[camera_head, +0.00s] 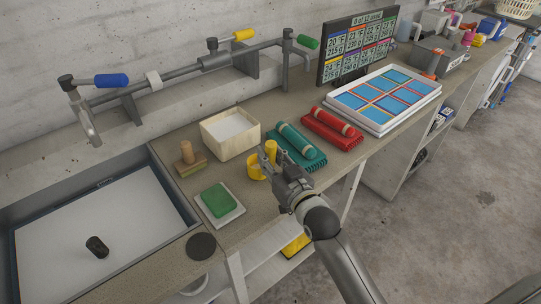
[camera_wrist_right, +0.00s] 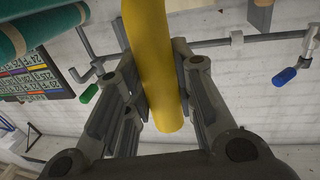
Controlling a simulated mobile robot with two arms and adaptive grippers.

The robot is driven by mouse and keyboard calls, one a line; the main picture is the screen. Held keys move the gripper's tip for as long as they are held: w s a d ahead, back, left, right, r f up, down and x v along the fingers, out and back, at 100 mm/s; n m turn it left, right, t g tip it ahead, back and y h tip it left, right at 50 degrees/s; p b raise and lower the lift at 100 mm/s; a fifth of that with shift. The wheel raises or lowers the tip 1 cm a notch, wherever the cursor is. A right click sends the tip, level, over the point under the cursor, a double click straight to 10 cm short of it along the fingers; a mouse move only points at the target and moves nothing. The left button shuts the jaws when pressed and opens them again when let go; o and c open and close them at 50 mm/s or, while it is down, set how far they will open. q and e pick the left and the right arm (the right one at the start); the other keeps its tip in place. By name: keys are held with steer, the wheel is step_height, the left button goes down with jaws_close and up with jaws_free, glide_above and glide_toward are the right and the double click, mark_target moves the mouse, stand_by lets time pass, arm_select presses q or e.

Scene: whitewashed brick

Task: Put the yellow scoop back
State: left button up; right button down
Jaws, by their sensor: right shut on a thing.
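My right gripper (camera_head: 268,166) is shut on the yellow scoop (camera_head: 256,168) above the counter, just in front of the pale box. The scoop's round yellow body shows to the left of the fingers and its upright yellow handle rises between them. In the right wrist view the yellow handle (camera_wrist_right: 154,62) runs between the two finger pads of the gripper (camera_wrist_right: 162,85). The scoop's lower edge is close to the counter; I cannot tell whether it touches. The pale box (camera_head: 246,146) holds white contents. My left gripper is not in view.
A wooden-handled brush (camera_head: 188,158), a green sponge (camera_head: 216,200) on a white tray and a dark disc (camera_head: 201,247) lie leftward. Teal (camera_head: 298,144) and red (camera_head: 333,127) rolls lie rightward, then a tray of blue tiles (camera_head: 350,99).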

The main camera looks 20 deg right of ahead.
steer(key=c, duration=1.2)
jaws_free()
steer(key=shift+f, duration=0.15)
steer(key=s+d+b, duration=0.2)
steer(key=s, duration=1)
steer(key=shift+r, duration=0.2)
